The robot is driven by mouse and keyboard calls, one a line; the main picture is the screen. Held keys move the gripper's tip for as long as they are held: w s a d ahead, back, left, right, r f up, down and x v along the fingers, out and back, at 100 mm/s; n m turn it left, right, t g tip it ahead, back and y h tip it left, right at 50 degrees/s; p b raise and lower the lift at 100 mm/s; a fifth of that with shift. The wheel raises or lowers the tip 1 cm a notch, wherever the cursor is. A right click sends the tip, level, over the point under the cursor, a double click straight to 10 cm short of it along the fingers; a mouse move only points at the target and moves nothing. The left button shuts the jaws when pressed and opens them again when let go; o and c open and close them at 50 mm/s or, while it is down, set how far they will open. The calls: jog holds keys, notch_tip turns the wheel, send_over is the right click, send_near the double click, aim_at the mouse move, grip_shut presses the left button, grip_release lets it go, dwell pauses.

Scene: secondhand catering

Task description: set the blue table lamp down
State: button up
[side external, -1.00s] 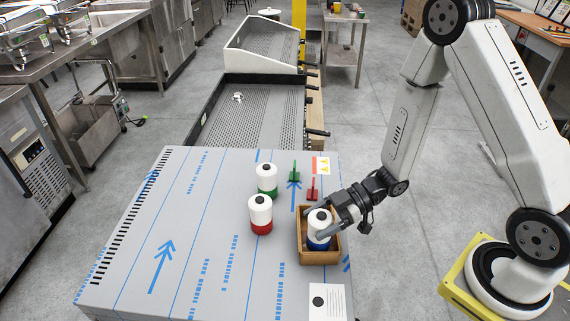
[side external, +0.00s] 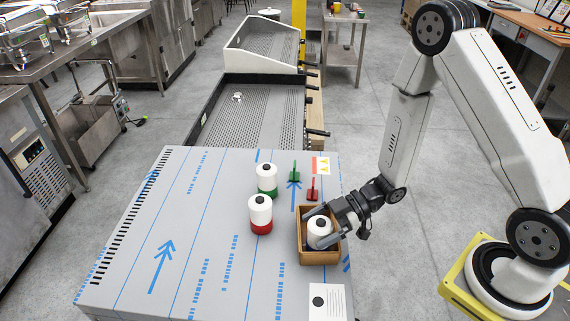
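The blue table lamp (side external: 320,225) has a white body with a dark top. It is inside the wooden box (side external: 320,258), with its blue base now mostly hidden by the box and a finger. My gripper (side external: 318,228) reaches in from the upper right, with a finger on either side of the lamp's white body. The fingers appear closed on it. I cannot tell whether the lamp's base touches the box floor.
A red-based lamp (side external: 260,214) and a green-based lamp (side external: 267,180) stand left of the box. Small green (side external: 294,170) and red (side external: 313,188) pieces stand behind it. A white card (side external: 327,302) lies in front. The table's left side is clear.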

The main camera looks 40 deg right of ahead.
jog(key=shift+r, duration=0.2)
jog(key=v, duration=1.2)
jog(key=shift+f, duration=0.1)
dwell(0.7)
jog(key=w+d+r+m+t+h, duration=0.1)
jog(key=w+d+m+t+h, duration=0.25)
jog(key=w+m+h, duration=0.4)
jog(key=s+a+r+m+g+h, duration=0.3)
jog(key=s+a+m+g+h, duration=0.1)
jog(key=s, duration=0.4)
jog(key=shift+s+a+r+m+g+h, duration=0.25)
jog(key=shift+m+g+h, duration=0.2)
jog(key=shift+m+g, duration=0.55)
